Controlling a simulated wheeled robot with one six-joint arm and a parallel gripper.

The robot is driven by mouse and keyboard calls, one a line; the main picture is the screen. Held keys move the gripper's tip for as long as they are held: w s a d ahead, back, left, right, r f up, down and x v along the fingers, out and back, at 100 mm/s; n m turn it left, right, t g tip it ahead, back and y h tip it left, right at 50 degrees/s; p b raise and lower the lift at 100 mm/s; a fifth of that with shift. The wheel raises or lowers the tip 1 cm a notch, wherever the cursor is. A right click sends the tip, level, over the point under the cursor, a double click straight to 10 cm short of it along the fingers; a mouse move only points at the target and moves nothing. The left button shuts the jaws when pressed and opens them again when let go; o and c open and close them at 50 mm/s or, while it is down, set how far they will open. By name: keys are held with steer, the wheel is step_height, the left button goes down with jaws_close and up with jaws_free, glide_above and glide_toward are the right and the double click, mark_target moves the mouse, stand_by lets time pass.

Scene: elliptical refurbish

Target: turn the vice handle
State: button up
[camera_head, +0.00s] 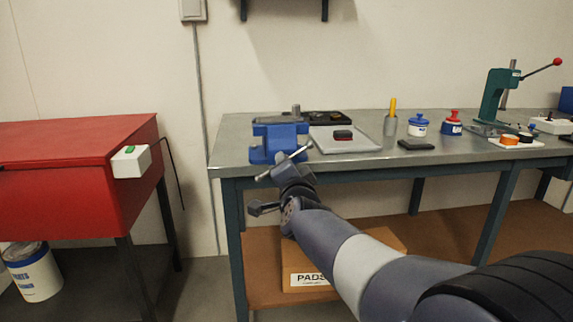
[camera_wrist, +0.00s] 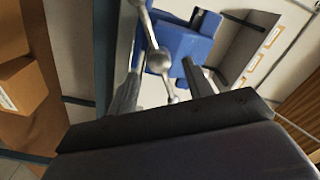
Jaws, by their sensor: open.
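The blue vice (camera_head: 278,140) stands at the left front corner of the metal workbench. Its silver handle (camera_head: 300,152) is a slanted bar in front of the vice, with its upper end to the right. In the wrist view the blue vice (camera_wrist: 180,42) is ahead, and the handle (camera_wrist: 150,35) runs from the top edge down to a ball end, past a round boss. My gripper (camera_wrist: 160,69) is open, with one finger on each side of the handle. Visible gaps separate the bar from both fingers in this view. In the head view my gripper (camera_head: 291,175) is just below the handle, partly hidden by the wrist.
A red cabinet (camera_head: 75,150) stands left, across a gap. A cardboard box (camera_head: 300,280) sits on the lower shelf.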

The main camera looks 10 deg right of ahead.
steer(key=s+p, duration=0.1)
steer(key=s, duration=0.6)
steer(key=shift+s, duration=0.4)
steer(key=w+b, duration=0.1)
steer(key=w, duration=0.9)
steer(key=shift+w, duration=0.4)
steer(key=shift+s+b, duration=0.15)
steer(key=shift+b, duration=0.15)
